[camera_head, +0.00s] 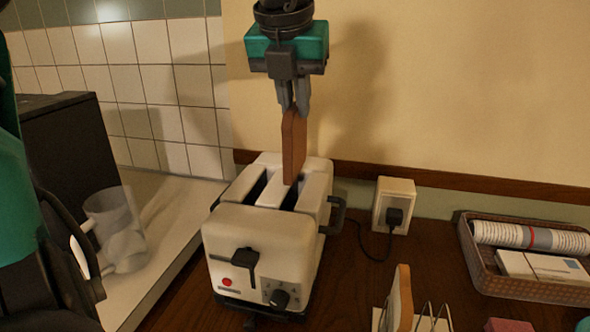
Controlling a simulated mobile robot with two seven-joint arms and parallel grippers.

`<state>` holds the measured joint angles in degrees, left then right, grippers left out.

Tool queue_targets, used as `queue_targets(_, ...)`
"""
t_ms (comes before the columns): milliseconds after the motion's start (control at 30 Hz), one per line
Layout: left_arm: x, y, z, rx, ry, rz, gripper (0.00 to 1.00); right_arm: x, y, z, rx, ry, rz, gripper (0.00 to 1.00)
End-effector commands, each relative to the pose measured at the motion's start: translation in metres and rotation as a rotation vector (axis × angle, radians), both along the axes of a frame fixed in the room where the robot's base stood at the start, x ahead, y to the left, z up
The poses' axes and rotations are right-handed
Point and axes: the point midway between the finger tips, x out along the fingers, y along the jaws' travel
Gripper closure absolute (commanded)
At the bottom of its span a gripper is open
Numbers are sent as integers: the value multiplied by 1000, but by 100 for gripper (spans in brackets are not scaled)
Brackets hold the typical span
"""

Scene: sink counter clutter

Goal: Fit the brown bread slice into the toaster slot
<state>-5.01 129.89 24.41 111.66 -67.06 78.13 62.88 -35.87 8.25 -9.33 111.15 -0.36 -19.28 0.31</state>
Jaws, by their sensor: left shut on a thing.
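The brown bread slice (294,147) hangs upright, edge-on, from my left gripper (293,108), which is shut on its top edge. The cream toaster (262,245) stands on the wooden counter below, with two long slots in its top. The slice's lower edge is over the back part of the right slot (290,200). Most of the slice shows above the toaster; I cannot tell whether its lower edge is just above the slot or slightly inside. The left slot (255,187) looks empty. My right gripper is not in view.
A wire rack (432,322) holding a tan slice (404,292) stands at front right. A wicker tray (477,262) lies farther right. A socket with a plug (394,205) is behind the toaster. Clear glasses (113,225) and a dark box (72,150) are at left.

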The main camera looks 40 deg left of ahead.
Motion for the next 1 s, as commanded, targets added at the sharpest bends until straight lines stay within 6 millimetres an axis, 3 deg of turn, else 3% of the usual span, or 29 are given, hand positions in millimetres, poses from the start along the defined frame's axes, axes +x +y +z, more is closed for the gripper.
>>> queue_targets(33,-1,0,-16,-3,5,-1,100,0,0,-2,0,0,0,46)
queue_targets(200,-1,0,-51,-2,4,-1,100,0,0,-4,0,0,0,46)
queue_targets(433,0,0,-71,-1,3,0,100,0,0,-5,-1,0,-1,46)
queue_targets(600,0,0,-98,-1,4,0,100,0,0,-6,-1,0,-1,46)
queue_targets(1000,0,0,-108,0,0,1,100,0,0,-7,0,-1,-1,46)
